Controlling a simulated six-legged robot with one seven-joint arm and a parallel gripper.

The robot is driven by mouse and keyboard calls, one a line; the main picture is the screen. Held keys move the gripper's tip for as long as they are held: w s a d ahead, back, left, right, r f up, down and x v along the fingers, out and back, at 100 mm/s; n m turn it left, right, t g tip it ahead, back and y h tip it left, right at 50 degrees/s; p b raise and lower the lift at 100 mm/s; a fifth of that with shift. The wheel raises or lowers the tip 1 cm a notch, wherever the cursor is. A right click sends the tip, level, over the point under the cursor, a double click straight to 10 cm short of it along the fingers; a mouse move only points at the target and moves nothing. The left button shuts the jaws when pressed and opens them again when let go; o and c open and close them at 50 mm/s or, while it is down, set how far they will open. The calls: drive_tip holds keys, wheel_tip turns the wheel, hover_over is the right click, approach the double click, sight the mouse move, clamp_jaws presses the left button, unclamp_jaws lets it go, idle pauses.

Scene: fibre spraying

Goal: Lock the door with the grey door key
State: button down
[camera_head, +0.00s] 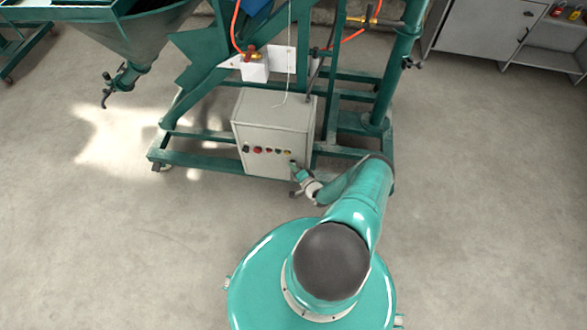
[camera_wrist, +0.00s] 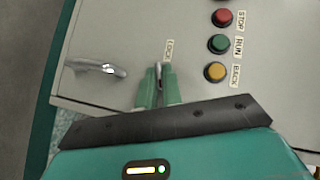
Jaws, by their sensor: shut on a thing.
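The door is the pale grey front of a cabinet (camera_head: 275,115), and it fills the upper part of the wrist view (camera_wrist: 120,35). A silver handle (camera_wrist: 97,68) sits on its left. A "LOCK" label (camera_wrist: 168,51) is just above my fingertips. My gripper (camera_wrist: 159,74) has its green fingers close together at the door face beside this label, shut on the grey door key (camera_wrist: 159,68). Only a sliver of the key shows between the tips. The keyhole is hidden, so I cannot tell how far in the key sits. In the head view my gripper (camera_head: 297,171) is at the cabinet's lower right front.
Red STOP (camera_wrist: 222,18), green RUN (camera_wrist: 218,44) and yellow BACK (camera_wrist: 215,72) buttons sit right of my fingers. A green steel frame (camera_head: 205,165) surrounds the cabinet. A funnel (camera_head: 145,35) stands at the left. The concrete floor (camera_head: 480,200) is clear on both sides.

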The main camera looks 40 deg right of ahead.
drive_tip(key=n+g, duration=0.1)
drive_tip(key=n+g+h, duration=0.1)
drive_tip(key=g, duration=0.1)
drive_tip(key=n+g, duration=0.1)
drive_tip(key=g, duration=0.1)
drive_tip(key=shift+w+a+r+n+h, duration=0.2)
drive_tip(key=shift+w+r+n+h, duration=0.1)
drive_tip(key=shift+r+h, duration=0.1)
drive_tip(key=shift+w+a+n+g+h, duration=0.15)
drive_tip(key=shift+n+g+h, duration=0.6)
drive_tip(key=shift+g, duration=0.45)
drive_tip(key=shift+n+g+h, duration=0.65)
drive_tip(key=shift+g, duration=0.35)
drive_tip(key=c, duration=1.6)
unclamp_jaws()
drive_tip(key=shift+o, duration=0.2)
